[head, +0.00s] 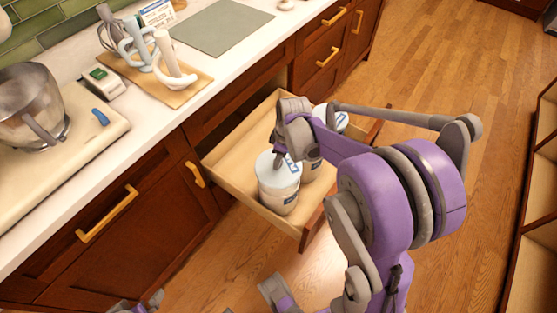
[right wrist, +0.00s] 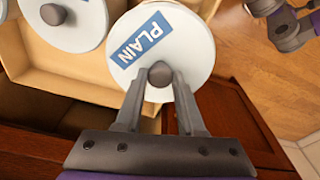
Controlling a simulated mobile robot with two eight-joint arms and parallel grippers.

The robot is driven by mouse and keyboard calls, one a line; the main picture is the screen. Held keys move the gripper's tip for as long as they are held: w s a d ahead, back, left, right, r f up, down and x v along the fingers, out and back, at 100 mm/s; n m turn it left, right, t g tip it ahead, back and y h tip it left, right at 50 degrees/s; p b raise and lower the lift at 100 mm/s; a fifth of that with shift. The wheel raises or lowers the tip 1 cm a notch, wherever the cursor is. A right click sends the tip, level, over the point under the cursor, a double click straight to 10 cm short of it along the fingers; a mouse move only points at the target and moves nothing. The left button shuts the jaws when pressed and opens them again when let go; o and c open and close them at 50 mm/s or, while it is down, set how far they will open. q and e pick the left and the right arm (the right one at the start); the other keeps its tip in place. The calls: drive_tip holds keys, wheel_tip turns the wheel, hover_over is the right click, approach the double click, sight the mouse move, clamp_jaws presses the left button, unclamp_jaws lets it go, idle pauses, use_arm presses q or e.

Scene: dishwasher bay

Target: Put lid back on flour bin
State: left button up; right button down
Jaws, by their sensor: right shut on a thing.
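The flour bin (head: 279,198) is a white round canister with a blue label, standing in the front of an open wooden drawer. My right gripper (head: 279,156) is above it, with its fingers shut on the dark knob of a white round lid (head: 265,166). In the right wrist view the lid (right wrist: 190,30) carries a blue "PLAIN" label, and the gripper (right wrist: 159,92) has one finger on each side of the knob. The lid is over the bin's top and looks level; I cannot tell if it is fully seated. Grey and purple parts at the bottom of the head view do not show my left gripper's jaws clearly.
Other lidded canisters (right wrist: 75,22) stand beside the bin in the drawer (head: 225,160). The counter (head: 150,115) above holds a mixer bowl (head: 28,105), a wooden board (head: 190,88) with a mortar-like white item, and a grey mat (head: 212,28). The wooden floor (head: 490,120) to the right is clear.

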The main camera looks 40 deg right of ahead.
sight(280, 170)
drive_tip(key=shift+f+b, duration=1.8)
drive_tip(key=shift+f, duration=1.25)
drive_tip(key=shift+f, duration=0.1)
drive_tip(key=shift+c, duration=2.2)
unclamp_jaws()
drive_tip(key=shift+o, duration=0.2)
